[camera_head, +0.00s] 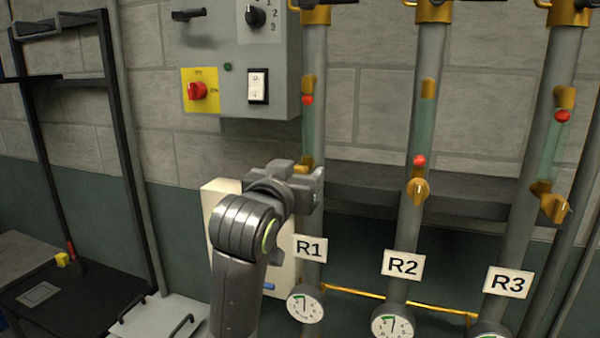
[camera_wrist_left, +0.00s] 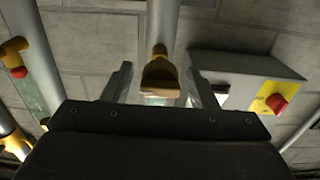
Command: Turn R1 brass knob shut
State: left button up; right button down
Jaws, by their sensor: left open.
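The R1 brass knob (camera_wrist_left: 158,76) shows in the left wrist view between the two fingers of my left gripper (camera_wrist_left: 160,84). The gripper is open, with a visible gap on either side of the knob. In the head view my left gripper (camera_head: 308,186) is at the R1 pipe (camera_head: 315,60), just below the sight glass with its red ball (camera_head: 307,100). There the gripper hides most of the knob. A white R1 label (camera_head: 309,248) is on the pipe below. My right gripper is in neither view.
A grey control box (camera_head: 238,50) with a red switch (camera_head: 197,91) is up and left of the gripper. The R2 pipe (camera_head: 427,55) and R3 pipe (camera_head: 566,60) stand to the right. A dark ledge (camera_head: 375,192) runs along the wall.

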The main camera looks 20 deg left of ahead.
pick_arm(q)
jog(key=shift+c, duration=0.3)
jog(key=shift+s, duration=0.1)
jog(key=shift+c, duration=1.1)
jog(key=c, duration=0.7)
jog(key=shift+o, duration=0.2)
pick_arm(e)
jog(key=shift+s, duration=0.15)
